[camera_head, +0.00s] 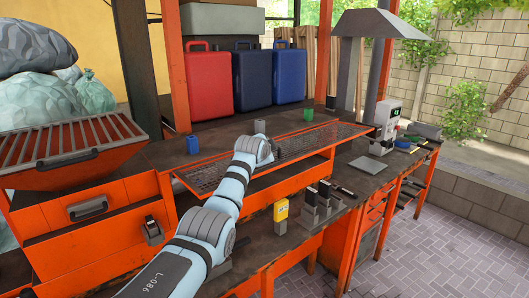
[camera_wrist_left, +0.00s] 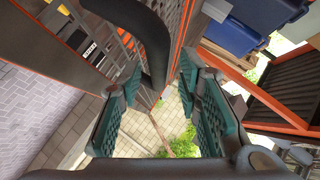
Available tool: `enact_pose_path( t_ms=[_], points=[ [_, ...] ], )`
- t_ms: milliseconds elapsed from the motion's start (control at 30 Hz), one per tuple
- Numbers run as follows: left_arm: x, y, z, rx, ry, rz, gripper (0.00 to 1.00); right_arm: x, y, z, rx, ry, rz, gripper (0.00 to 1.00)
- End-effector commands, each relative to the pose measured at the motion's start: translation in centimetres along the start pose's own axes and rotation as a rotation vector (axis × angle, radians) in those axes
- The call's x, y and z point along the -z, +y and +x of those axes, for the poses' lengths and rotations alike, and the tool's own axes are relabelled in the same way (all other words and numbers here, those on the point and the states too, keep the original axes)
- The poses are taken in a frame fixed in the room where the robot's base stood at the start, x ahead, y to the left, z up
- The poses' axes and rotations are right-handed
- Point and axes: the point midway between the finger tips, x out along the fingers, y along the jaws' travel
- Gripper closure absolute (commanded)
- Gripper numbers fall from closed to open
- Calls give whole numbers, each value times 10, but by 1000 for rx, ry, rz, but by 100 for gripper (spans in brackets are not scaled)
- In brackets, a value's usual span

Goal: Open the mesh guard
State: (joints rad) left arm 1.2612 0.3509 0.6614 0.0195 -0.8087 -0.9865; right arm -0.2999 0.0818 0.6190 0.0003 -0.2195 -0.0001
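The mesh guard (camera_head: 215,172) is a long dark grid in an orange frame along the workbench. It looks low and nearly flat in the head view. Its mesh also shows at the top of the left wrist view (camera_wrist_left: 172,22). My left gripper (camera_head: 280,149) is over the guard's middle, partly hidden by my own wrist. In the left wrist view its teal-padded fingers (camera_wrist_left: 160,88) are spread apart. A thick dark curved bar (camera_wrist_left: 155,42), seemingly the guard's handle, reaches between them; contact is unclear. My right gripper is not in view.
A blue cup (camera_head: 192,145) and a green cup (camera_head: 308,114) stand behind the guard. A yellow device (camera_head: 281,210) and dark blocks (camera_head: 310,208) stand in front. A white machine (camera_head: 387,120) is at the right end. Red and blue cases (camera_head: 208,80) stand behind.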

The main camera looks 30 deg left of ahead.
Motion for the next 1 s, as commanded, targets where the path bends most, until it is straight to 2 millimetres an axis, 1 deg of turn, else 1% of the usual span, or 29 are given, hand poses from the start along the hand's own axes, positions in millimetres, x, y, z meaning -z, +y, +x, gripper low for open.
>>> enact_pose_path(
  t_ms=[100, 300, 400, 500, 1000],
  points=[
    [-1, 2, -16, 1, 2, 5, 69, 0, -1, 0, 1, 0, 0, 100],
    [-2, 1, -49, 1, 1, 2, 69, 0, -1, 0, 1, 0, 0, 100],
    [-2, 1, -59, -1, 1, 2, 69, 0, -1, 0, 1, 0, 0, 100],
    [-2, 1, -62, -1, 1, 2, 69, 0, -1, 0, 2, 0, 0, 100],
    [-1, 1, -62, -1, 1, 2, 69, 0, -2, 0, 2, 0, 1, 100]
  ],
)
